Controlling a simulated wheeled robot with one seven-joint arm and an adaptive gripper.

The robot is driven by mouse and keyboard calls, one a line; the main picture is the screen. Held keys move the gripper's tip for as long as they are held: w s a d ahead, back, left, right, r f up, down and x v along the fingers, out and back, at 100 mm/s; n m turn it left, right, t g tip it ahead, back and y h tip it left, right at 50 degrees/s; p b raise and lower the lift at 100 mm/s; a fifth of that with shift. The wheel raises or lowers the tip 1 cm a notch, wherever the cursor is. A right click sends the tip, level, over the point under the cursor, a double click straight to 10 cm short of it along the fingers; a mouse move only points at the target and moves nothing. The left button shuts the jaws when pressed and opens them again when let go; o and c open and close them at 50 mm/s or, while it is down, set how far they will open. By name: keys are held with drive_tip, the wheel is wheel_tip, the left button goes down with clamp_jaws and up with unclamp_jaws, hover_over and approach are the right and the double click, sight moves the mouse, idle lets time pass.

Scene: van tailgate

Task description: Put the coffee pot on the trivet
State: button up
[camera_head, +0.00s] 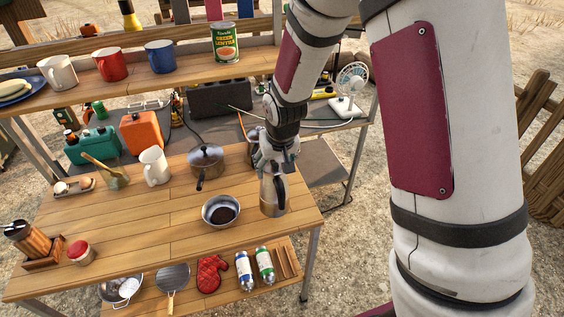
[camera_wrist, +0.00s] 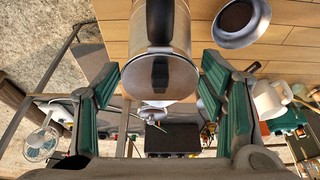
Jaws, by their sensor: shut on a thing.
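The coffee pot (camera_head: 273,195) is a steel pot with a black handle, upright at the right end of the wooden table. My gripper (camera_head: 272,155) reaches down over it from above and is shut on it. In the wrist view the pot (camera_wrist: 182,30) fills the upper middle, between the green-padded fingers (camera_wrist: 160,110). I cannot tell whether its base touches the table or hangs just above it. I cannot make out a trivet in either view.
A metal bowl with dark contents (camera_head: 207,214) stands just left of the pot. A lidded saucepan (camera_head: 205,160) and a white mug (camera_head: 154,167) stand behind. A shelf (camera_head: 180,75) with mugs and a can (camera_head: 225,42) runs across the back. The front middle of the table (camera_head: 150,225) is clear.

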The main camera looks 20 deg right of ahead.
sight(282, 161)
drive_tip(key=w+d, duration=0.1)
drive_tip(key=w, duration=0.1)
drive_tip(key=w+d, duration=0.2)
drive_tip(key=shift+f, duration=0.2)
drive_tip(key=shift+s+p+x, duration=0.1)
drive_tip(key=shift+p+x, duration=0.25)
drive_tip(key=shift+x, duration=0.55)
drive_tip(key=shift+s+p+x, duration=0.15)
drive_tip(key=shift+p+x, duration=0.15)
drive_tip(key=shift+x, duration=0.55)
drive_tip(key=shift+d+f, duration=0.15)
drive_tip(key=shift+f, duration=0.2)
drive_tip(key=shift+s+f, duration=0.15)
drive_tip(key=shift+f, duration=0.4)
drive_tip(key=o, duration=1.9)
drive_tip(key=shift+r, duration=0.1)
